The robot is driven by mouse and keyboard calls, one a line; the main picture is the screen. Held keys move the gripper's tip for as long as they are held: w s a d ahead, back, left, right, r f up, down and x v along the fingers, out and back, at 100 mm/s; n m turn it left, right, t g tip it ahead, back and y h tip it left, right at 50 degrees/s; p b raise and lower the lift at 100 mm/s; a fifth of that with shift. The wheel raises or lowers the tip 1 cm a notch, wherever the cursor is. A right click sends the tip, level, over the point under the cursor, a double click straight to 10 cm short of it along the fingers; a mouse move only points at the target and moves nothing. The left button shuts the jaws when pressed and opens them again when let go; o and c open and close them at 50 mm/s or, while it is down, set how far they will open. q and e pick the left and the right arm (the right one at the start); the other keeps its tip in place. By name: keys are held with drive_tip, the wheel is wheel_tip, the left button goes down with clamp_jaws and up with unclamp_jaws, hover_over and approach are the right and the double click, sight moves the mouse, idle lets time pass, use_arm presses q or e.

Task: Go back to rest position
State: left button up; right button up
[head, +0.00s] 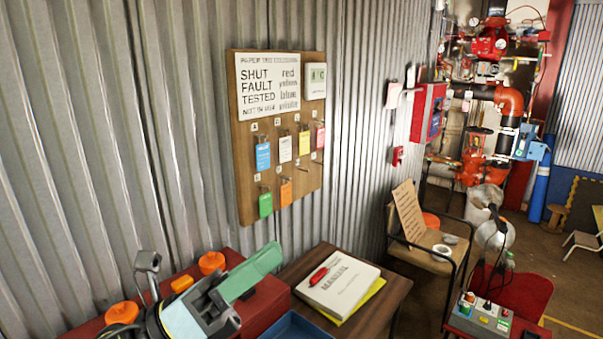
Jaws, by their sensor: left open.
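My left gripper (212,298) is at the lower left, in front of the corrugated wall and over a red surface. It is open and I see nothing held in it. A flat green piece (250,272) shows right beside it; I cannot tell whether it touches the gripper. The lower part of the arm is cut off by the frame's bottom edge. My right gripper is not in view.
A wooden tag board (243,190) with several coloured tags hangs on the wall. A manual (340,285) with a red item on it lies on a brown table (388,290). A chair (425,262) holds a cardboard sign (410,212). Red pipework (508,100) stands behind.

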use_arm(q)
drive_tip(key=w+a+f+n+t+y, duration=0.2)
drive_tip(key=w+a+n+t+y, duration=0.3)
drive_tip(key=n+t+y, duration=0.7)
drive_tip(key=s+a+f+n+g+y, duration=0.1)
drive_tip(key=a+f+n+g+y, duration=0.2)
drive_tip(key=a+f+n+y, duration=0.45)
drive_tip(key=s+a+f+n+g+y, duration=0.1)
drive_tip(key=a+f+n+g+y, duration=0.2)
drive_tip(key=f+n, duration=0.8)
drive_tip(key=s+a+f+n+g, duration=0.1)
drive_tip(key=s+f+n+g, duration=0.45)
drive_tip(key=s+f, duration=0.35)
drive_tip(key=s+a+f+n+g, duration=0.1)
drive_tip(key=s+f+n+g, duration=0.5)
drive_tip(key=s, duration=0.5)
wheel_tip(320, 180, down, 27)
drive_tip(key=s+m+g+b, duration=0.2)
drive_tip(key=b, duration=0.1)
drive_tip(key=s+a+f+g+b, duration=0.1)
drive_tip(key=s+a+f+b, duration=0.1)
drive_tip(key=s+f, duration=1.4)
wheel_tip(320, 180, down, 2)
drive_tip(key=shift+a+f+h+b, duration=0.15)
drive_tip(key=shift+a+h+b, duration=0.15)
drive_tip(key=shift+b, duration=0.2)
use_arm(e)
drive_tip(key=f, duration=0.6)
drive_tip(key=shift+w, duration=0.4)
